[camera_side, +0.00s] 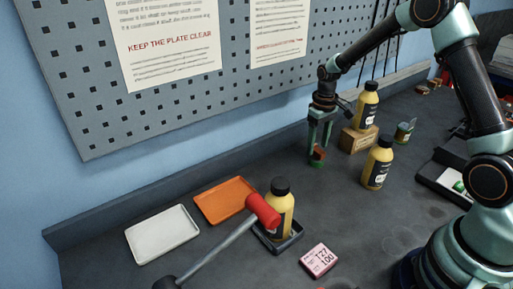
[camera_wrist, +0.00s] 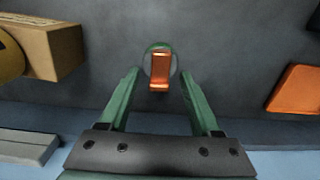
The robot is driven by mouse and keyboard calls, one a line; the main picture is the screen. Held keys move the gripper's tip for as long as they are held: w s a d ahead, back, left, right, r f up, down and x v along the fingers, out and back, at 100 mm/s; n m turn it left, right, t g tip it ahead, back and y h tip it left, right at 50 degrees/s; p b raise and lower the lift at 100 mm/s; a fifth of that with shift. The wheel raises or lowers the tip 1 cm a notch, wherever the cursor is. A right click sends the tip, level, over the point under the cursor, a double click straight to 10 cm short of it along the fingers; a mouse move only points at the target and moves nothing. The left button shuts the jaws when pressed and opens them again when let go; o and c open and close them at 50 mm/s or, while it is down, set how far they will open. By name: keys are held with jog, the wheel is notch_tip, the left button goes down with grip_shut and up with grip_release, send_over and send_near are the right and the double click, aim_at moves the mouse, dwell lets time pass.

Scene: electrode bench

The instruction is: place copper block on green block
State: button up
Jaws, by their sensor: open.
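The copper block (camera_wrist: 160,68) is a small orange-brown block between the fingers of my gripper (camera_wrist: 158,75) in the wrist view. A round green rim shows around and beneath it, which looks like the green block (camera_wrist: 152,47). In the side view the copper block (camera_side: 319,152) is low between the green fingertips of my gripper (camera_side: 318,146), with a bit of green just under it. The jaws are open, one finger on each side, with gaps to the copper block in the wrist view. The copper block appears to rest on the green piece; their exact contact is partly hidden.
A wooden box (camera_side: 358,139) with a yellow bottle (camera_side: 367,106) stands just right of my gripper, another bottle (camera_side: 377,167) in front. An orange tray (camera_side: 225,200), white tray (camera_side: 162,235), red-headed hammer (camera_side: 262,211) and pink timer (camera_side: 318,260) lie forward left. The back wall is close.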

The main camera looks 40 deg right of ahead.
aim_at(317, 149)
notch_tip(317, 149, up, 11)
jog(key=s+a+r+t, duration=0.2)
jog(key=s+a+r, duration=0.2)
jog(key=s, duration=0.4)
jog(key=s+a+r+t, duration=0.3)
jog(key=s+a+r, duration=0.2)
jog(key=s+a, duration=0.2)
jog(key=shift+s+r+t, duration=0.2)
jog(key=shift+s+t, duration=0.1)
jog(key=shift+s, duration=0.1)
dwell(0.9)
